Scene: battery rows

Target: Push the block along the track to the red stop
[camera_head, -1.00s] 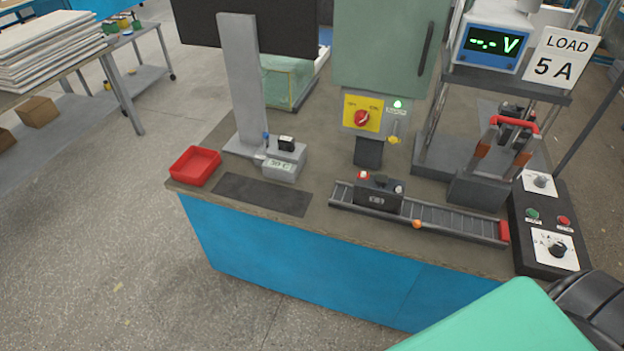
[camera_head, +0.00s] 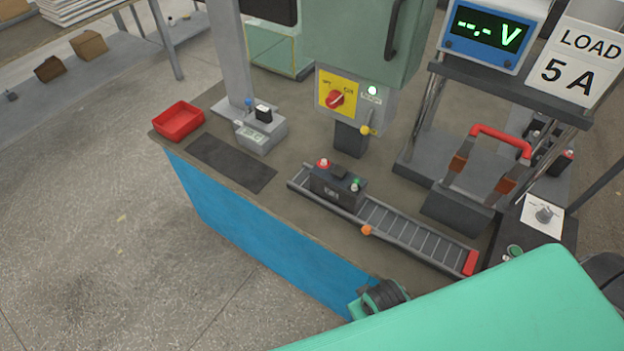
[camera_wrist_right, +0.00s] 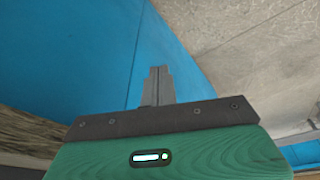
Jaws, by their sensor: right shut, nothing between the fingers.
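The block is a dark battery-like box (camera_head: 337,188) with a red and a green terminal on top. It sits upright near the left end of the grey roller track (camera_head: 412,231) in the head view. The red stop (camera_head: 470,262) is at the track's right end, with a clear stretch of rollers between it and the block. My right gripper (camera_wrist_right: 158,75) is shut and empty in the wrist view, with the blue bench side and floor beyond it. It is not touching the block. My left gripper is not in view.
An orange knob (camera_head: 367,230) is on the track's near side. A carrier with a red handle (camera_head: 505,136) stands behind the track's right part. A green cabinet with a yellow switch panel (camera_head: 338,92) stands behind the block. A red tray (camera_head: 178,121) is at left.

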